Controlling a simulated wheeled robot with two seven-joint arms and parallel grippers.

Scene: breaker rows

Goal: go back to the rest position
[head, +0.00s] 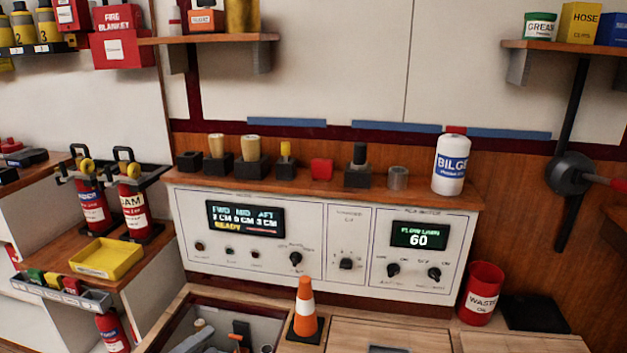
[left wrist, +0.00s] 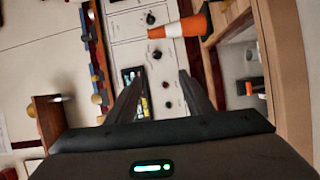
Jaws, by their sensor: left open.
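My left gripper (left wrist: 160,85) shows in the left wrist view, with its two dark fingers spread apart and nothing between the tips. It faces the white control panel (left wrist: 130,27), which appears turned on its side there. The panel's dark display (left wrist: 133,80) shows partly behind the fingers. I cannot clearly make out the left gripper in the head view. My right gripper is in neither view.
An orange cone (head: 305,310) stands beside an open hatch (head: 268,322) in front of the panel (head: 335,285). A red waste bin (head: 481,293) stands to the right. A wooden shelf (head: 300,187) above the panel holds a white bilge bottle (head: 449,168). A yellow tray (head: 107,258) sits left.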

